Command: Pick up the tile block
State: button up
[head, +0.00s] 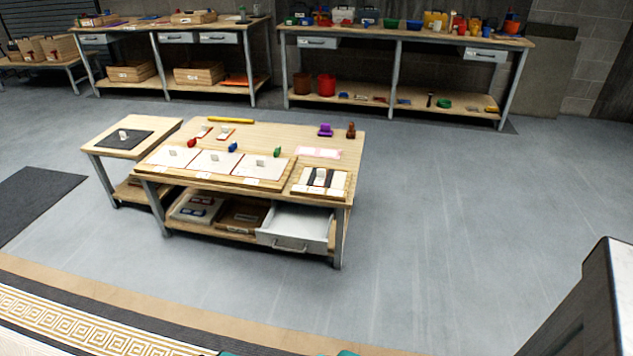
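I cannot tell for sure which thing is the tile block. A small pale block (123,135) stands on a dark mat (140,139) on the small side table at the left. More small pale upright pieces stand on the white panels (210,163) of the middle table. Small red (191,142), blue (233,147) and green (277,152) blocks sit along the back edge of the panels. All are too small to make out any pattern. My gripper is not in view.
The middle table (270,133) also carries a yellow rod (231,120), a purple object (325,130) and a brown figure (351,131). Its white drawer (297,225) stands open at the front. Loaded workbenches line the back wall. The grey floor (450,230) to the right is clear.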

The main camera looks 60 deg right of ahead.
aim_at(322, 173)
jog(key=z, duration=0.05)
jog(key=i, duration=1)
jog(key=u, duration=0.05)
